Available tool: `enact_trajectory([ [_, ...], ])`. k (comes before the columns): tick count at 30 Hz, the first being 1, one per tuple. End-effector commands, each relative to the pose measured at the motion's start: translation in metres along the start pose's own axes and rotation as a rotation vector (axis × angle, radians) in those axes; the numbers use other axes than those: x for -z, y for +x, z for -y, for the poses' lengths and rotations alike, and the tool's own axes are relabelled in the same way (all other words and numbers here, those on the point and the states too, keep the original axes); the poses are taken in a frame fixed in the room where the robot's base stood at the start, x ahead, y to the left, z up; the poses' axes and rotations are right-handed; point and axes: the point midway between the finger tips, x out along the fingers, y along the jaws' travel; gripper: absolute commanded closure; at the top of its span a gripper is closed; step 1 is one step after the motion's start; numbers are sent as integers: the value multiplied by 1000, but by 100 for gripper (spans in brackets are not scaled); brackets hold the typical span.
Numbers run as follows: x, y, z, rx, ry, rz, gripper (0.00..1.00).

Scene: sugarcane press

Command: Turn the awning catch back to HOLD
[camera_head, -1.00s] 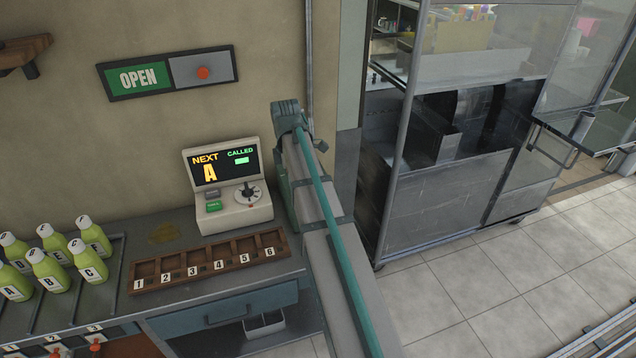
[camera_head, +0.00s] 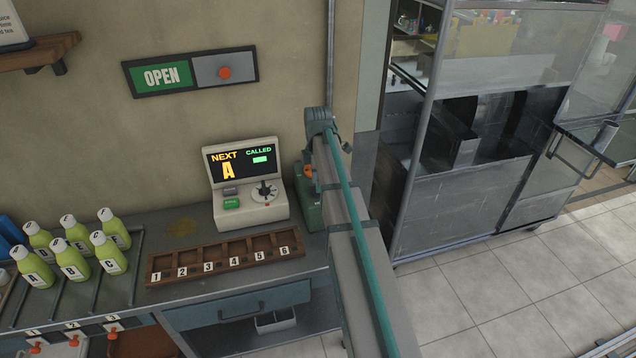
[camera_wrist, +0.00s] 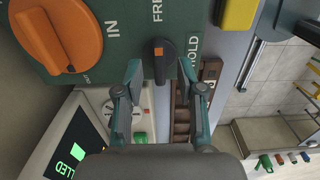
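The awning catch (camera_wrist: 165,48) is a small black handle with an orange mark, on a green panel (camera_wrist: 120,12) in the wrist view. It lies upright in that picture, in line with the FREE label above it; the HOLD label is to its right. My gripper (camera_wrist: 161,66) is open, with one teal finger on each side of the catch; I cannot tell whether either touches it. In the head view the green box (camera_head: 309,207) shows partly behind my arm, with an orange knob; the catch and my fingertips are hidden there.
A large orange IN/OUT knob (camera_wrist: 58,35) and a yellow block (camera_wrist: 238,12) flank the catch. The NEXT/CALLED console (camera_head: 250,208) stands close to the box's left. A numbered wooden rack (camera_head: 222,262) and several green bottles (camera_head: 72,262) are on the counter.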

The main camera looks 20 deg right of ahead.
Motion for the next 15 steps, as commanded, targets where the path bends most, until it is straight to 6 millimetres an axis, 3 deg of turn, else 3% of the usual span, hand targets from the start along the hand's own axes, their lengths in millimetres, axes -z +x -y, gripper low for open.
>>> enact_trajectory([
  [6,0,14,0,0,0,0,61],
  [15,0,16,0,-1,0,0,61],
])
